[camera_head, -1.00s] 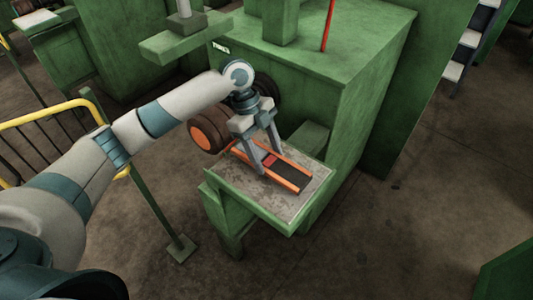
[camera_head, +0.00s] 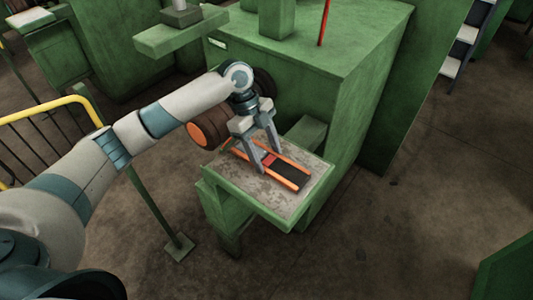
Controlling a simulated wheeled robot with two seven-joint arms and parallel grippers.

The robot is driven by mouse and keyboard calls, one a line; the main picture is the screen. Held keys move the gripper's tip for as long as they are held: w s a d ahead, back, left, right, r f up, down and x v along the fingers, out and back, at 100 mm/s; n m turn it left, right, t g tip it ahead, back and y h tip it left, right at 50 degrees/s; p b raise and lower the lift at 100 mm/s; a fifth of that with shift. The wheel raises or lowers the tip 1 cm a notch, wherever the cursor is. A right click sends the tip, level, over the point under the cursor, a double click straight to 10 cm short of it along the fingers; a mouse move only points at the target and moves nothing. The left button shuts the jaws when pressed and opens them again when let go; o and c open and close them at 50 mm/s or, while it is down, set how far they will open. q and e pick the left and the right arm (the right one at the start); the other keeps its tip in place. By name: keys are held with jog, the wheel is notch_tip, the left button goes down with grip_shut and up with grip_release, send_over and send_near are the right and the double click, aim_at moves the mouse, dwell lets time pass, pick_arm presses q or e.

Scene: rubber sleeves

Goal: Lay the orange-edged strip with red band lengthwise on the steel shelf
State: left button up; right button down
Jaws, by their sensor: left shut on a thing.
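The strip (camera_head: 291,176) is dark with orange long edges and a red band near its middle. It lies along the length of the steel shelf (camera_head: 265,198), a grey worn plate with a green rim. My left gripper (camera_head: 269,161) is over the strip, with its fingers astride it near the red band, shut on it. The fingers hide part of the strip. Whether the strip touches the plate all along or sits slightly above it, I cannot tell. My right gripper is not in view.
A brown roller with an orange end (camera_head: 200,134) is just behind the shelf at left. A large green machine (camera_head: 345,110) rises behind the shelf. A yellow railing (camera_head: 50,112) stands at left. Open floor (camera_head: 400,240) lies to the right.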

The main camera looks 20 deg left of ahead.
pick_arm(q)
jog(key=o, duration=1.1)
jog(key=shift+o, duration=0.2)
jog(key=shift+w+a+r+b, duration=0.15)
jog(key=shift+a+r+b, duration=0.2)
jog(key=shift+r, duration=0.25)
jog(key=b+v, duration=0.2)
jog(key=v, duration=0.3)
jog(key=shift+r, duration=0.1)
jog(key=shift+a+r, duration=0.1)
jog(key=shift+r, duration=0.35)
